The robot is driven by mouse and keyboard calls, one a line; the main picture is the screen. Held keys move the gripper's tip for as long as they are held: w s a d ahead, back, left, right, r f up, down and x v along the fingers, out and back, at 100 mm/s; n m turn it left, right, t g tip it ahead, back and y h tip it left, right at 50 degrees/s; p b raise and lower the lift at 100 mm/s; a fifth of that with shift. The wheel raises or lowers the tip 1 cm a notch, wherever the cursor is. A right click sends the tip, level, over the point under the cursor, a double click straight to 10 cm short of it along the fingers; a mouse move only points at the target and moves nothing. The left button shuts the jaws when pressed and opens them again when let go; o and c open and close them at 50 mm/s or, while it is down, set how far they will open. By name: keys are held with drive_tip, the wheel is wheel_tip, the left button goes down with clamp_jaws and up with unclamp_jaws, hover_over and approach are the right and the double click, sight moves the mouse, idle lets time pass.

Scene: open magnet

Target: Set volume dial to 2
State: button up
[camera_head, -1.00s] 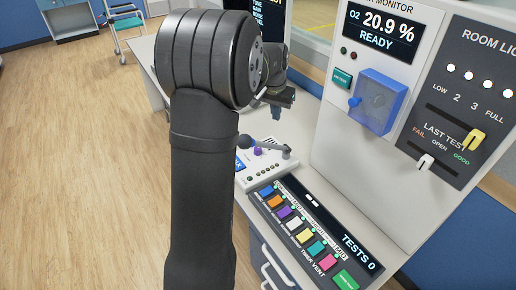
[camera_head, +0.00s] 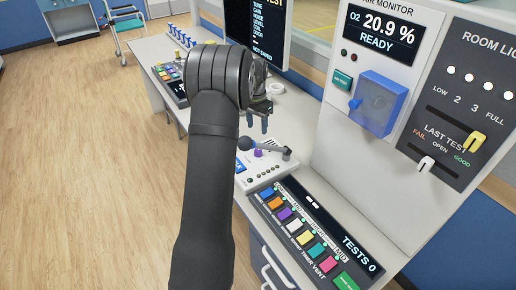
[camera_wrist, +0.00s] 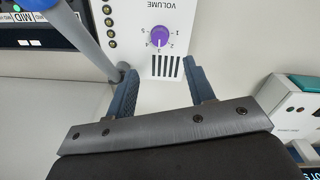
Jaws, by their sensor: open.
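The purple volume dial (camera_wrist: 160,36) shows in the wrist view on a white panel with the word VOLUME and printed numbers beside it. I cannot tell surely which number its mark points at. In the head view the dial (camera_head: 258,153) is small, on the white intercom-like box (camera_head: 251,183). My gripper (camera_wrist: 163,82) is open and empty, its two blue-grey fingers apart, with the dial beyond the tips and roughly between their lines. In the head view my gripper (camera_head: 257,122) hangs just above and behind the dial, apart from it.
A grey gooseneck microphone (camera_head: 262,148) rises from the box close to the dial; its stalk passes near the left finger in the wrist view. A row of coloured buttons (camera_head: 291,222) lies in front. The air monitor cabinet (camera_head: 350,160) stands to the right.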

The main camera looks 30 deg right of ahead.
sight(258, 150)
drive_tip(key=f, duration=1.1)
drive_tip(key=shift+s+f, duration=0.2)
drive_tip(key=shift+f, duration=0.05)
drive_tip(key=c, duration=1)
drive_tip(key=shift+o, duration=0.2)
drive_tip(key=shift+n, duration=2.9)
drive_tip(key=o, duration=1)
drive_tip(key=shift+c, duration=0.2)
